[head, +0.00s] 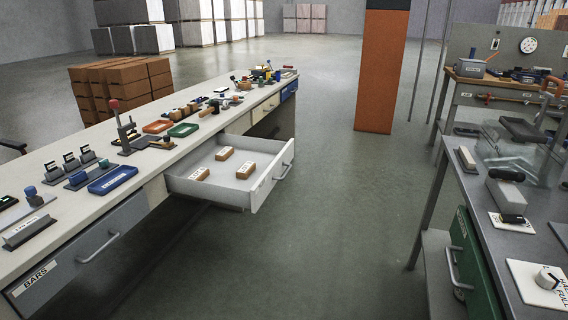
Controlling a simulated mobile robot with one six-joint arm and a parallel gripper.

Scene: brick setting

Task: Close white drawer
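The white drawer (253,192) stands pulled well out from the long workbench at left, below its top. Its front panel and bar handle (283,171) face right, over the aisle. Three small orange-brown blocks with white labels lie inside it: one at the back (224,154), one near the front (245,171) and one at the left (200,174). My gripper does not show in this view.
The workbench top (50,233) holds trays, stamps and a small lever press (124,128). A grey drawer (80,258) labelled BARS is shut. An orange pillar (381,70) stands behind. The aisle floor (340,220) is clear. Another bench (490,215) stands at right.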

